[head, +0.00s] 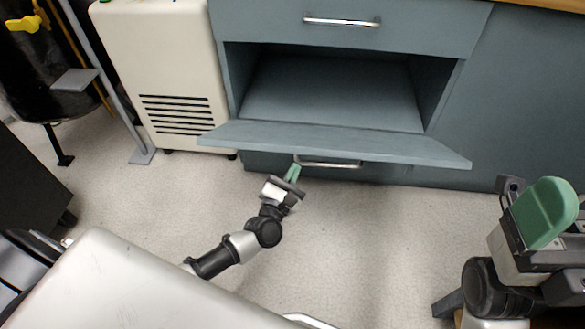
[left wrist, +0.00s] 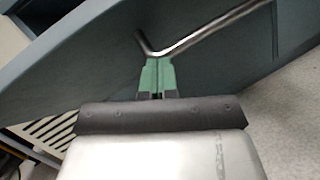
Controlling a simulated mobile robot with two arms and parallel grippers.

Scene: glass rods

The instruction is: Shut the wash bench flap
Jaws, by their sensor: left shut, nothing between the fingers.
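The wash bench flap (head: 330,143) is a blue-grey panel that stands open, leaning outward below an empty compartment (head: 335,92). Its metal bar handle (head: 332,165) is on the outer face, below the flap's top edge. My left gripper (head: 293,172) is shut and empty, with its green fingers at the left end of the handle. In the left wrist view the fingertips (left wrist: 157,66) are close to the bent end of the handle (left wrist: 205,37), in front of the flap face (left wrist: 85,65). I cannot tell whether they touch. My right gripper (head: 543,212) is at the right; its opening is unclear.
A closed drawer with a handle (head: 342,21) is above the compartment. A cream vented unit (head: 165,75) stands left of the bench, beside a grey metal post (head: 110,85). The speckled floor (head: 385,240) in front is clear.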

